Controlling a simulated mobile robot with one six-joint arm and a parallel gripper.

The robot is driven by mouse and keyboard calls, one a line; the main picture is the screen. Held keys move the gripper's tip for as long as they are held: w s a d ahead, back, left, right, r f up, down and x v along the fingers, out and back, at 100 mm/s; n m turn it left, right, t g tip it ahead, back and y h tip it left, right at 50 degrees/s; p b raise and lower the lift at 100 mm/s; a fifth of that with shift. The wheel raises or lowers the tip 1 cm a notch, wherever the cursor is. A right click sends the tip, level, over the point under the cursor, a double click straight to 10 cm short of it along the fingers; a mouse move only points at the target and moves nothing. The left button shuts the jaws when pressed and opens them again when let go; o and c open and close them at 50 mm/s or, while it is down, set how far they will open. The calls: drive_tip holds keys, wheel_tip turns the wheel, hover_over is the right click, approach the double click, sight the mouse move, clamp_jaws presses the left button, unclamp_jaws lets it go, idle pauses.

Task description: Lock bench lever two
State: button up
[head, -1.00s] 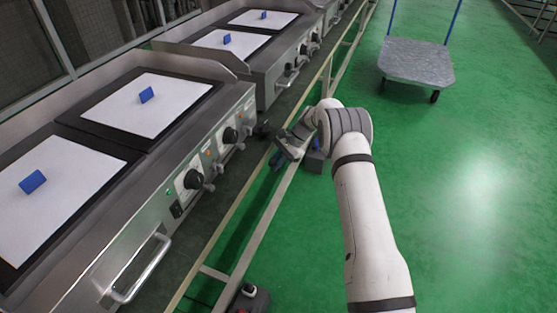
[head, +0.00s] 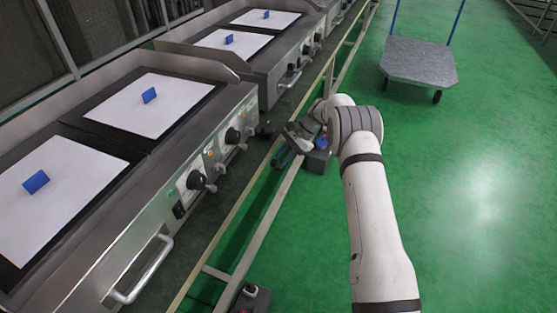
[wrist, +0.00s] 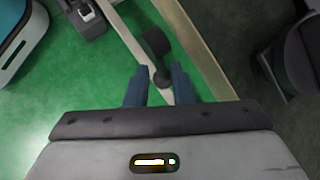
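My gripper (wrist: 160,88) shows in the wrist view as two blue fingers, spread apart.
Griddles with white plates and blue blocks line the left; the nearer front has black knobs (head: 197,180) and a metal handle (head: 143,270). A dark box (head: 250,298) sits by the rail at the bottom. A grey cart (head: 418,62) stands back right. Green floor at right is clear.

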drive_tip(key=v, duration=0.5)
drive_tip(key=shift+c, duration=0.3)
